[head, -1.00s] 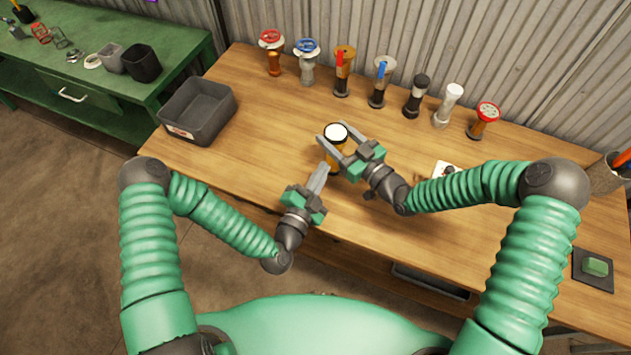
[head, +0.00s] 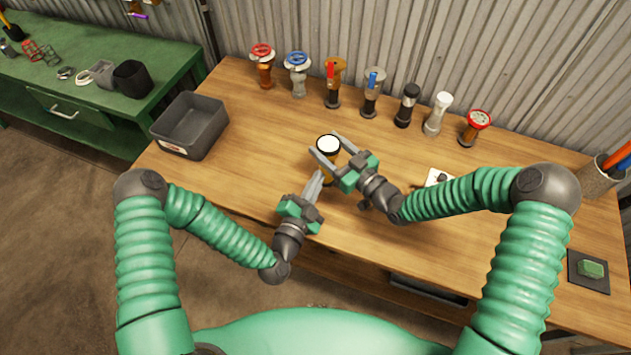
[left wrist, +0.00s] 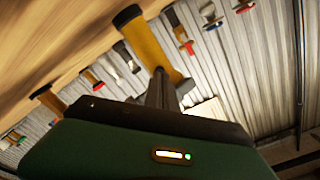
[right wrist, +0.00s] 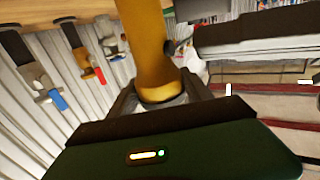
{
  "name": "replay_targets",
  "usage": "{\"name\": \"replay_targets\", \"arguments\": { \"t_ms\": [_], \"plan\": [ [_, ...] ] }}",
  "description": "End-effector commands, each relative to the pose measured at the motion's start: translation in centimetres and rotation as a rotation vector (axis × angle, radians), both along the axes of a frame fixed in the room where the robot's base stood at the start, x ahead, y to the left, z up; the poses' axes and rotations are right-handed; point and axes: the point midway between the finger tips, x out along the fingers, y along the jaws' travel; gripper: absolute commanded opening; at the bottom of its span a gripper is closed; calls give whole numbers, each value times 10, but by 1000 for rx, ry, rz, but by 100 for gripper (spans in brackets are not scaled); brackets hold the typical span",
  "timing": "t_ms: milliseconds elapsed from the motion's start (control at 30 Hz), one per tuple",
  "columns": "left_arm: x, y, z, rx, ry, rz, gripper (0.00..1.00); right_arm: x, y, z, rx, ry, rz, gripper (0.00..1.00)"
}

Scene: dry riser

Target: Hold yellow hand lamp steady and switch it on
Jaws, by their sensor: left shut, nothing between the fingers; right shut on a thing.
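The yellow hand lamp (head: 328,146) stands upright near the middle of the bench, its round white face up with a dark rim. Whether it is lit, I cannot tell. My right gripper (head: 325,149) is shut on the lamp just below its face; the right wrist view shows the yellow body (right wrist: 148,45) between the fingers. My left gripper (head: 318,178) is shut and empty, its fingertips close to the lamp's near side. In the left wrist view the fingers point at the yellow body (left wrist: 152,50); contact is unclear. The switch is not clearly visible.
A row of several lamp-like and valve-topped objects (head: 371,95) stands along the bench's back edge. A grey bin (head: 190,125) is at the left. A white block (head: 437,178) lies behind my right forearm. A dark pad with a green piece (head: 590,270) is at the right.

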Motion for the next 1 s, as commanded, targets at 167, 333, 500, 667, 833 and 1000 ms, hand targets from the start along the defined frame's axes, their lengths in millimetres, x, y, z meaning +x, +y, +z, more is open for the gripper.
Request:
{"name": "replay_targets", "arguments": {
  "t_ms": [167, 333, 500, 667, 833, 1000],
  "plan": [
    [5, -2, 0, 1, -1, -1, 0, 0, 0, 0, -1, 1, -1, 1],
    [10, -3, 0, 0, -2, 0, 0, 0, 0, 0, 0, 0, -1, 1],
    [15, -5, 0, 0, 0, 0, 0, 0, 0, 0, 0, 0, -1, 1],
    [19, -7, 0, 0, 0, 0, 0, 0, 0, 0, 0, 0, -1, 1],
    [23, -8, 0, 1, -1, -1, 0, 0, 0, 0, -1, -1, -1, 1],
    [21, -8, 0, 1, 0, -1, 0, 0, 0, 0, 0, 0, -1, 1]
  ]
}}
